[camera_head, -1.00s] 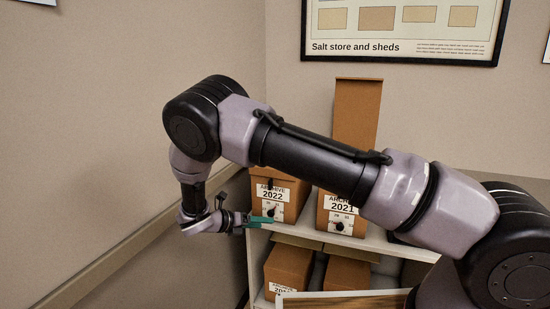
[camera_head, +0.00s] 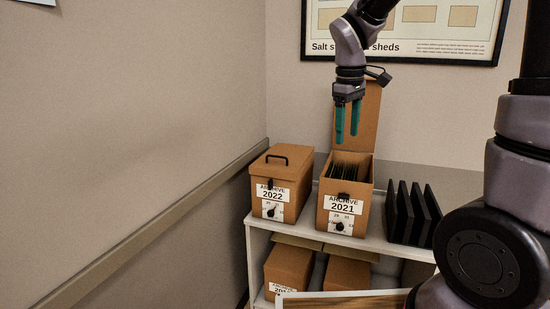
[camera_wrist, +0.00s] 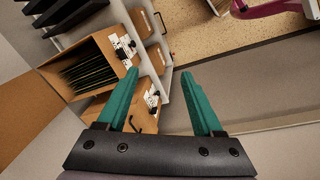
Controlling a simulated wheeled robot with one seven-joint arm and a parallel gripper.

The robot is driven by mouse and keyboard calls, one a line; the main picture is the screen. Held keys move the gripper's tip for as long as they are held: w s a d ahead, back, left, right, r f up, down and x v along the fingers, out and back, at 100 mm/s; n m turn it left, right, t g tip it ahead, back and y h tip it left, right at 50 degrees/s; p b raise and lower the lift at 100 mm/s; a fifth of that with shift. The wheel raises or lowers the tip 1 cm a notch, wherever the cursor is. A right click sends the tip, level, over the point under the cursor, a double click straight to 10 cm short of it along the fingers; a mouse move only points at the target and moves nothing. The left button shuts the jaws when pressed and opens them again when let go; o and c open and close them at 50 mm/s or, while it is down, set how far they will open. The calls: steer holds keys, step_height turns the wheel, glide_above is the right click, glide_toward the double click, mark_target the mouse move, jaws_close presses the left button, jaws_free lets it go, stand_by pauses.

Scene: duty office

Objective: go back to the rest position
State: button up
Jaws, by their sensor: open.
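My gripper (camera_head: 347,122) is open and empty, its teal fingers pointing down. In the head view it hangs above the archive 2021 box (camera_head: 345,208), in front of its raised lid. That box stands open on the shelf top with dark files inside. The archive 2022 box (camera_head: 280,186) stands shut to its left, with a dark handle on its lid. In the wrist view my gripper (camera_wrist: 170,85) has nothing between its fingers, and the open box with its files (camera_wrist: 95,65) shows at upper left.
The white shelf unit (camera_head: 313,234) bears the boxes, with several black upright holders (camera_head: 412,214) at right. More cardboard boxes (camera_head: 289,270) sit on the lower shelf. A framed poster (camera_head: 440,50) hangs on the wall behind. A rail (camera_head: 150,232) runs along the left wall.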

steer(key=s+d+r+m+t+y, duration=0.1)
steer(key=s+d+r+m+t, duration=0.1)
steer(key=s+m, duration=0.4)
steer(key=s+d+r+m+t+y, duration=0.1)
steer(key=s+d+r+m+t, duration=0.2)
steer(key=s+r+m, duration=0.3)
steer(key=shift+s+d+r+m+t+y, duration=0.35)
steer(key=shift+s+d+r, duration=0.3)
steer(key=shift+s, duration=0.5)
